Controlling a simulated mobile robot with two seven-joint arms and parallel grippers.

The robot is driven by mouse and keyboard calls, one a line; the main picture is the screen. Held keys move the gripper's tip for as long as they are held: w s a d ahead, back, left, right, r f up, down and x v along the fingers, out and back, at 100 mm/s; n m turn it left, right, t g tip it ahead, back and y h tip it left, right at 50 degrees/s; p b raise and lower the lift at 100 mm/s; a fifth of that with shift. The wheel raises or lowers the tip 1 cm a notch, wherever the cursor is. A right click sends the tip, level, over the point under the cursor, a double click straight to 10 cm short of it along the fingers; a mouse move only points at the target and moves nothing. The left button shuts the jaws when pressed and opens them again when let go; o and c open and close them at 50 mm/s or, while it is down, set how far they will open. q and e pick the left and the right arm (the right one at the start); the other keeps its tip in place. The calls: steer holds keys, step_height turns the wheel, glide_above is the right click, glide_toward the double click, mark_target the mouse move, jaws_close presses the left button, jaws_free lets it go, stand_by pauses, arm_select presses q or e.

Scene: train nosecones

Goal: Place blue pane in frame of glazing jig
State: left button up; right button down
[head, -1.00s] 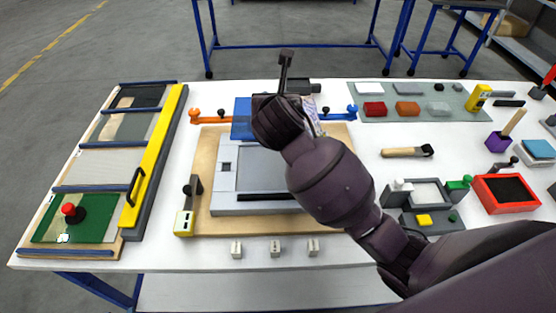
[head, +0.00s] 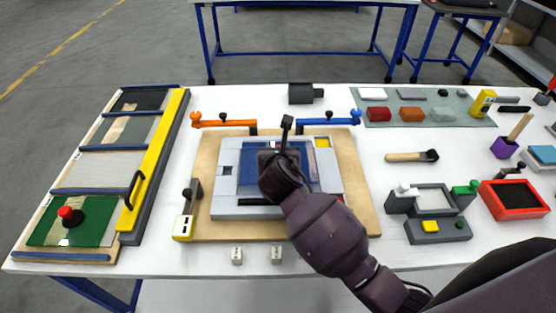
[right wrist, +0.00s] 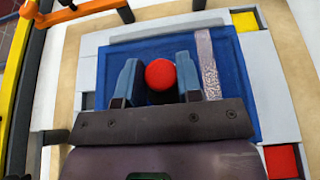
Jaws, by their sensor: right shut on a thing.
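The blue pane (head: 249,180) lies flat over the opening of the grey glazing jig frame (head: 228,207), which rests on a tan board (head: 207,165). My right gripper (head: 277,160) is above the pane and hides part of it. In the right wrist view, the blue fingers (right wrist: 158,82) are shut on the pane's round red knob (right wrist: 161,74). The pane (right wrist: 236,95) there has a silvery strip on its right side. Its near edge is hidden by my gripper, and I cannot tell whether it is seated or just above the frame. My left gripper is out of view.
An orange clamp arm (head: 225,123) and a blue clamp arm (head: 330,121) stand swung outward behind the jig. A yellow-ended stop (head: 183,228) is at its left. A rack with a yellow rail (head: 160,150) stands further left. Tools and trays fill the right side.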

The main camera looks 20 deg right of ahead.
step_height(320, 180, down, 3)
steer(key=shift+f+b, duration=0.1)
steer(key=shift+b, duration=0.2)
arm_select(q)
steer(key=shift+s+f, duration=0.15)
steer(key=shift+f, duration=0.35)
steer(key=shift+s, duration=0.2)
arm_select(e)
steer(key=shift+f, duration=0.15)
steer(key=c, duration=0.8)
jaws_free()
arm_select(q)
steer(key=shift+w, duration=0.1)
arm_select(e)
steer(key=shift+f, duration=0.1)
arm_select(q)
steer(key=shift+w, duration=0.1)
arm_select(e)
steer(key=shift+s+a+r, duration=0.1)
steer(key=shift+s+r, duration=0.15)
steer(key=shift+s, duration=0.05)
steer(key=p+v, duration=0.1)
steer(key=v, duration=0.8)
steer(key=shift+s+a+r, duration=0.1)
steer(key=shift+s+r, duration=0.1)
steer(key=shift+s, duration=0.15)
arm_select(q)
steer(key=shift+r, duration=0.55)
arm_select(e)
steer(key=shift+v, duration=0.8)
